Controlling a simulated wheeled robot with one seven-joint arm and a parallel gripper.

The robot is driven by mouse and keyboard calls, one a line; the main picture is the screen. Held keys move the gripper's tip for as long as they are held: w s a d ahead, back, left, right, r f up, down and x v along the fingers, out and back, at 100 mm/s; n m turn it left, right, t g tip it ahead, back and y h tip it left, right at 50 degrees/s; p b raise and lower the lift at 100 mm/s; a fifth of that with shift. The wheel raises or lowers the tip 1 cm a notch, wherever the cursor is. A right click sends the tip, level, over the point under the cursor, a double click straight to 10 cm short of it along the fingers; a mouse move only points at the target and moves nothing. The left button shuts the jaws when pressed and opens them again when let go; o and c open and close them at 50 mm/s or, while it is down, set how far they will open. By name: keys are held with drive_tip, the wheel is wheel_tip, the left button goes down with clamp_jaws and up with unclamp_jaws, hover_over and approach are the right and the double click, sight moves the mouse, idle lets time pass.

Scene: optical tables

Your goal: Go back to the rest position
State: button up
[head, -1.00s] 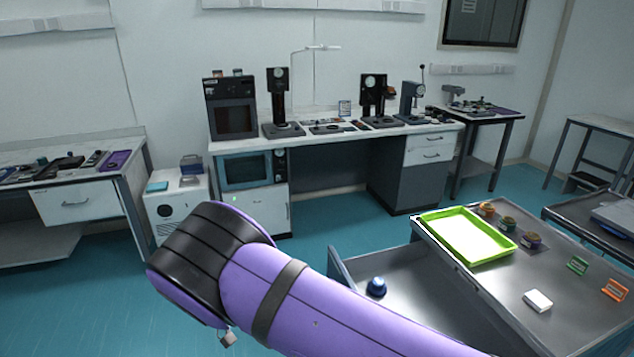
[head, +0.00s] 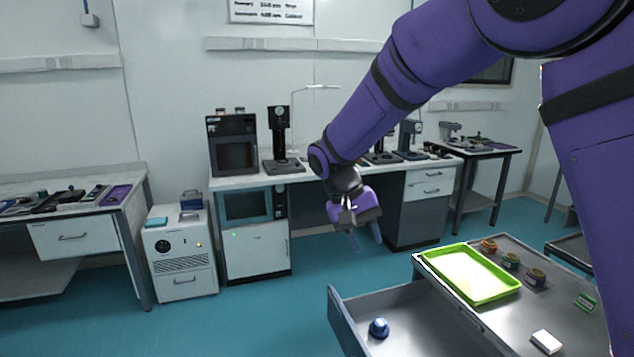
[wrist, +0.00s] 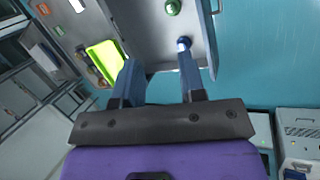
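My gripper (head: 365,238) hangs in the air at the end of my purple arm, left of and above the workbench with the open drawer, with its fingers pointing down. In the wrist view its two fingers (wrist: 158,68) stand apart with nothing between them, so it is open and empty. No held object shows in either view.
The open drawer (head: 342,318) holds a blue round object (head: 379,328); a green round one (wrist: 172,7) shows in the wrist view. A lime tray (head: 455,285), several small jars and a white box (head: 546,342) sit on the top.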

drive_tip(key=s+d+r+t+y, duration=0.3)
drive_tip(key=s+d+r+y, duration=0.1)
drive_tip(key=s+d+r, duration=0.9)
drive_tip(key=s+d+t, duration=0.2)
drive_tip(key=s+d, duration=0.2)
drive_tip(key=s, duration=0.3)
drive_tip(key=s+d+t, duration=0.2)
drive_tip(key=s+d, duration=0.1)
drive_tip(key=s, duration=0.4)
drive_tip(key=shift+d+r+m+y, duration=0.2)
drive_tip(key=shift+d+m+y, duration=0.1)
drive_tip(key=shift+d, duration=0.1)
drive_tip(key=shift+w, duration=0.1)
